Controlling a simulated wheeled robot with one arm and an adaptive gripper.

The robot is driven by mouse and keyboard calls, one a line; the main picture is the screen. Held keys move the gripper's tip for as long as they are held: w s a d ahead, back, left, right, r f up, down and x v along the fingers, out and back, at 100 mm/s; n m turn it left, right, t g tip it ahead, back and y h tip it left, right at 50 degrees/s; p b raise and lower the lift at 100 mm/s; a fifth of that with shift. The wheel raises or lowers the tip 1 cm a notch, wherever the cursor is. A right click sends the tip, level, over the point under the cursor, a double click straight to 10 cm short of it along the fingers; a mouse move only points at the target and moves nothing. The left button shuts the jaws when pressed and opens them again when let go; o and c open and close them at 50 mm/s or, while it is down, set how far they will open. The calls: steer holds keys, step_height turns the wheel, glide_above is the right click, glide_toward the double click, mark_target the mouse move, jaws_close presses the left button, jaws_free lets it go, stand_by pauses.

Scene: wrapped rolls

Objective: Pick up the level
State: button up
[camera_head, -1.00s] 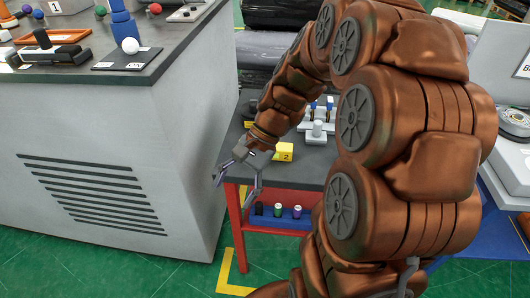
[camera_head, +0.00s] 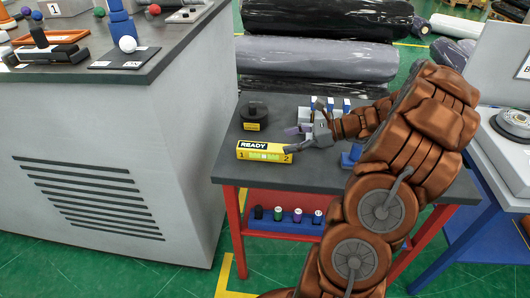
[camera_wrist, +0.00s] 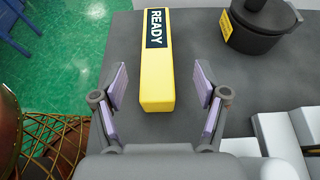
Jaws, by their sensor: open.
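The level is a yellow bar (camera_head: 265,152) with a dark "READY" label, lying near the front edge of the dark-topped red table (camera_head: 330,181). In the wrist view the yellow bar (camera_wrist: 157,75) lies lengthwise ahead, its near end between my fingertips. My gripper (camera_head: 292,141) is above the table at the bar's right end. In the wrist view my gripper (camera_wrist: 160,85) is open, with one finger on each side of the bar and gaps on both sides. Nothing is held.
A round black object (camera_head: 255,115) with a yellow tag sits behind the bar. White blocks (camera_wrist: 285,140) stand close on the right in the wrist view. A grey cabinet (camera_head: 110,170) stands left of the table. Wrapped rolls (camera_head: 315,60) lie behind.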

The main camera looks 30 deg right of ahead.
mark_target(269, 147)
steer(key=x, duration=0.3)
steer(key=p+x, duration=0.1)
steer(key=x, duration=0.3)
steer(key=shift+s+a+f, duration=0.2)
steer(key=shift+f, duration=0.05)
jaws_close()
stand_by(0.4)
